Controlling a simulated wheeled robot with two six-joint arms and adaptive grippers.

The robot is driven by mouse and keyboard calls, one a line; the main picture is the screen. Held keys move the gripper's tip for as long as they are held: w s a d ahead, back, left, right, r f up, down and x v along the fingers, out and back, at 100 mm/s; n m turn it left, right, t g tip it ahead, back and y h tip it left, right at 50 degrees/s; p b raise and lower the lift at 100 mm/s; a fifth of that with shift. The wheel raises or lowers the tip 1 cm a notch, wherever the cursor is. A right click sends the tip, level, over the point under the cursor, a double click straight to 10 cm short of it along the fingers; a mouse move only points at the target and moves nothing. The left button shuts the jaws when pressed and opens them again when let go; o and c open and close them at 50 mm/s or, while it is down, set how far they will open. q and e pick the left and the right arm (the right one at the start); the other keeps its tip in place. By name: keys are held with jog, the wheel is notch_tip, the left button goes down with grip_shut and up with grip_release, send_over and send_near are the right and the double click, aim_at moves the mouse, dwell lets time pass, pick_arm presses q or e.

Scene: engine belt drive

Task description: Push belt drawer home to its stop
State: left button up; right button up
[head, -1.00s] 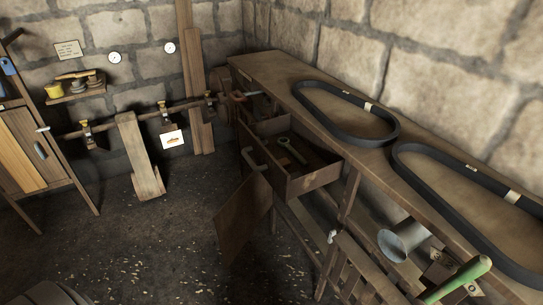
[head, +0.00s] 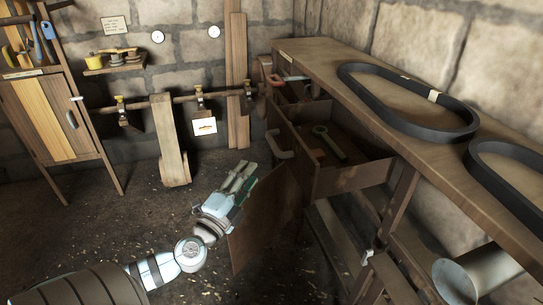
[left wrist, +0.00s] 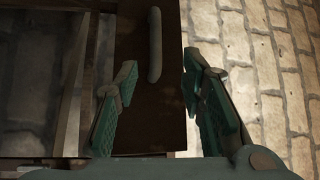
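A wooden drawer (head: 352,178) stands pulled out from under the bench, with a wrench (head: 328,142) inside. A pale curved handle (head: 281,147) is on its left-facing front. A second drawer with a red-handled item (head: 289,79) is also open behind it. I cannot tell which is the belt drawer. My left gripper (head: 244,172) is left of and below the near drawer's handle, apart from it. In the left wrist view the gripper (left wrist: 158,78) is open and empty, its fingers spread before a dark panel with a grey handle (left wrist: 155,45). My right gripper is not in view.
A brown door panel (head: 262,222) hangs open below the drawers, beside my left gripper. Black belts (head: 405,115) lie on the bench top (head: 330,52). A metal cylinder (head: 480,274) is at the lower right. The floor (head: 95,220) to the left is mostly clear.

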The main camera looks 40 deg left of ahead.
pick_arm(q)
jog(key=p, duration=0.2)
send_near(272, 142)
jog(key=w, duration=0.5)
jog(key=x, duration=0.5)
jog(key=shift+s+a, duration=0.15)
jog(key=shift+a, duration=0.2)
jog(key=shift+w+f, duration=0.15)
jog(key=shift+w, duration=0.15)
jog(key=shift+s, duration=0.1)
grip_shut()
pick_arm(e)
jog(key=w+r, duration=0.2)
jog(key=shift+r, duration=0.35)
